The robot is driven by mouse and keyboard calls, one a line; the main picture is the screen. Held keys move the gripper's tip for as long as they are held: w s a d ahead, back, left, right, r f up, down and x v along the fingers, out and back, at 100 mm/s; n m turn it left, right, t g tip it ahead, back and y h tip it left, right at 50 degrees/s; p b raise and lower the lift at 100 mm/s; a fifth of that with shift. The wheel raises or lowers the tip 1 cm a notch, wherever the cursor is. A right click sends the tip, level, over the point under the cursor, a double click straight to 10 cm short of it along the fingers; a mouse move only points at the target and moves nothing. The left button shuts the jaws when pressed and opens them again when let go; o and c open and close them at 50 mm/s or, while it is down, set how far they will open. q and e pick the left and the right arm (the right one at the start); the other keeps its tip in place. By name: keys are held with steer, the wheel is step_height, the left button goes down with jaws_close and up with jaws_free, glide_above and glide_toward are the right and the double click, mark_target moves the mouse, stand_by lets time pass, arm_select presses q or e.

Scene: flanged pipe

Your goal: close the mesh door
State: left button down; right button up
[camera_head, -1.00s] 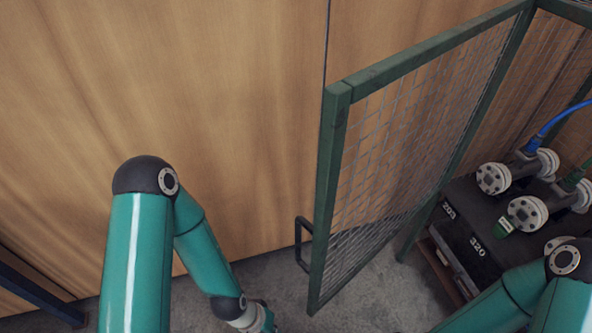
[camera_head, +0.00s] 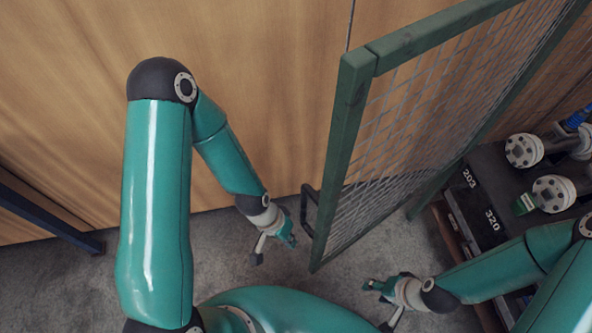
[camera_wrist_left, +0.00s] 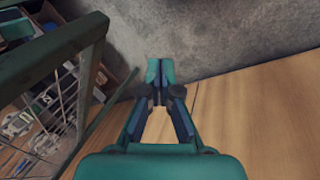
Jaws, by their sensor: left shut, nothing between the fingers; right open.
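The mesh door (camera_head: 362,120), a green frame with wire mesh, stands swung open, its free edge toward me. A dark handle (camera_head: 308,208) sticks out to the left of that edge. My left gripper (camera_head: 291,240) is shut and empty, just left of the handle and low over the floor; no contact is clear. In the left wrist view, its fingertips (camera_wrist_left: 160,68) are together, and the door frame (camera_wrist_left: 62,55) is at the left. My right gripper (camera_head: 372,285) is open on the other side of the door, right of its lower corner.
A wooden wall (camera_head: 270,90) closes off the back. Grey concrete floor (camera_head: 215,270) is open around the left gripper. A dark blue beam (camera_head: 50,215) is at far left.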

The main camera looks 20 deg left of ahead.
arm_select(q)
steer(key=w+a+r+m, duration=0.1)
steer(key=w+r+m, duration=0.25)
steer(key=r, duration=0.35)
steer(key=w+a+r+m+p, duration=0.1)
steer(key=w+r+m, duration=0.25)
steer(key=r, duration=0.35)
steer(key=w+a+r+m, duration=0.1)
steer(key=w+r+m, duration=0.1)
steer(key=r+m, duration=0.35)
steer(key=s+a+r+m+g+p, duration=0.1)
steer(key=s+a+r+m, duration=0.2)
steer(key=r, duration=0.9)
steer(key=s+r+m+g, duration=0.1)
steer(key=s+r+m, duration=0.2)
steer(key=r+m, duration=0.55)
steer(key=s+d+f+n+p, duration=0.1)
steer(key=s+d+f+n, duration=0.1)
steer(key=d+f, duration=0.4)
steer(key=shift+s+d, duration=0.2)
steer(key=shift+d, duration=0.35)
